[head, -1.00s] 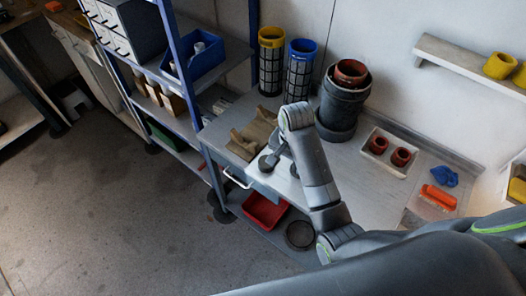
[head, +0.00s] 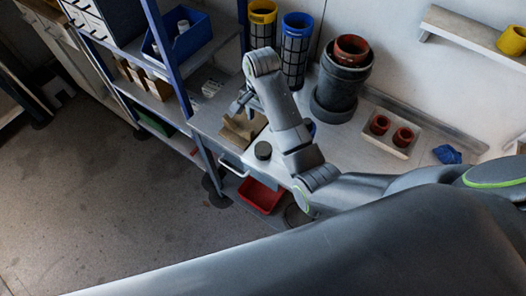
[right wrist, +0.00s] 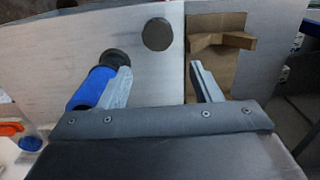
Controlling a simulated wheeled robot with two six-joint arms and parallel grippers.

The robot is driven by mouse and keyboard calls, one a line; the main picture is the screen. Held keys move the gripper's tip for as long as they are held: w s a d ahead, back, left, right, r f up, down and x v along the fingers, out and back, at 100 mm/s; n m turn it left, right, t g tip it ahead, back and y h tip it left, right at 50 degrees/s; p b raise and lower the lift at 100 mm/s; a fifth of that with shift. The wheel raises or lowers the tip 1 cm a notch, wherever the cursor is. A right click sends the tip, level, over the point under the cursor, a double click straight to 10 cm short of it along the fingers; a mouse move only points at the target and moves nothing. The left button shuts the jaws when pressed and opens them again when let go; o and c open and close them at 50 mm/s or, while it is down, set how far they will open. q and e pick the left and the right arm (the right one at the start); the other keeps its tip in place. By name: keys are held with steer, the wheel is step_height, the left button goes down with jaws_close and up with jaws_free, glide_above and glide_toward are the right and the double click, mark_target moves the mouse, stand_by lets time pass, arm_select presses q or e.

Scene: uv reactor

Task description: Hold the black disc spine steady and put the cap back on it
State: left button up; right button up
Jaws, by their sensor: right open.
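A short round black piece (head: 263,150) stands on the bench near its front edge; it also shows as a dark disc in the right wrist view (right wrist: 157,33). I cannot tell whether it is the spine or its cap. A second dark round piece (right wrist: 112,60) is at the end of a blue cylinder (right wrist: 92,88) in the right wrist view, partly behind a finger. My right gripper (head: 241,103) is open and empty, above the brown cradle (head: 243,129). Its spread fingers (right wrist: 162,84) show in the right wrist view, with the disc beyond them. My left gripper is not in view.
The brown notched cradle (right wrist: 217,62) is at the bench's left end. Yellow-rimmed (head: 262,22) and blue-rimmed (head: 294,50) mesh cylinders and a dark pot (head: 340,82) stand behind. A tray (head: 368,136) holds two red-brown cups. A red bin (head: 260,194) sits below.

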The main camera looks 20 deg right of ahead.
step_height(320, 180, down, 5)
steer(key=p, duration=0.1)
glide_above(263, 148)
step_height(263, 148, down, 4)
steer(key=shift+f, duration=0.25)
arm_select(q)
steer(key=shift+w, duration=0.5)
arm_select(e)
steer(key=shift+w+a+f, duration=0.1)
steer(key=shift+f, duration=0.35)
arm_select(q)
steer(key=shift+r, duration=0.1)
arm_select(e)
steer(key=shift+f, duration=0.35)
step_height(263, 148, down, 3)
steer(key=shift+f+p, duration=0.1)
steer(key=shift+p, duration=0.35)
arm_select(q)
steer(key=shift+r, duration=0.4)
arm_select(e)
steer(key=shift+f, duration=0.65)
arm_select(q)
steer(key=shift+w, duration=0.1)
arm_select(e)
steer(key=c, duration=0.6)
